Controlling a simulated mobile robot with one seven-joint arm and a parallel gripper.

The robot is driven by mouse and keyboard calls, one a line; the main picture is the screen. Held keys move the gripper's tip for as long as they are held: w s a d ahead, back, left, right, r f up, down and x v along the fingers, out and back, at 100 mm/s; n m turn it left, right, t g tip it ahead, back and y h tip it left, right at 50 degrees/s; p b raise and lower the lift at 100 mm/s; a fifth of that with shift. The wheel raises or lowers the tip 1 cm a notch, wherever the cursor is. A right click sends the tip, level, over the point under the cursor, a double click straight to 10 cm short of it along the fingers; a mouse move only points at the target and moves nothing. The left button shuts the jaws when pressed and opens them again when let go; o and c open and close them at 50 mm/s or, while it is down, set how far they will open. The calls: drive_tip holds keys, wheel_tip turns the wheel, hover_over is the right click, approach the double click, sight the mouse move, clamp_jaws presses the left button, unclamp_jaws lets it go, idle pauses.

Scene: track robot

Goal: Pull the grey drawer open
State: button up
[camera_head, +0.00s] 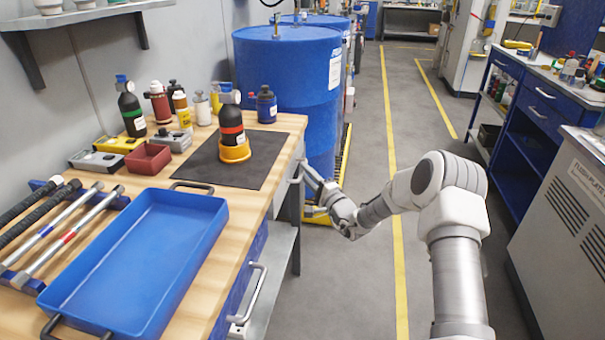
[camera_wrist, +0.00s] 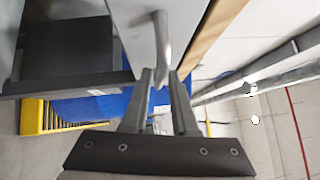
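The grey drawer (camera_head: 286,176) is at the far end of the wooden-topped workbench, on its aisle side. Its front (camera_wrist: 135,28) fills the top middle of the wrist view and looks closed. A grey bar handle (camera_wrist: 161,38) stands out from that front. My gripper (camera_head: 304,168) reaches the drawer from the aisle. In the wrist view my gripper (camera_wrist: 163,74) has its two fingers apart, with the lower end of the handle between or just beyond the fingertips. I cannot tell whether either finger touches it.
A blue drawer with a metal handle (camera_head: 250,294) is nearer on the same bench. The bench top holds a blue tray (camera_head: 135,262), bottles and a dark mat (camera_head: 213,172). Blue barrels (camera_head: 287,75) stand just beyond the bench. The aisle floor (camera_head: 440,115) is clear.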

drive_tip(key=shift+x, duration=1.05)
clamp_jaws()
idle(0.7)
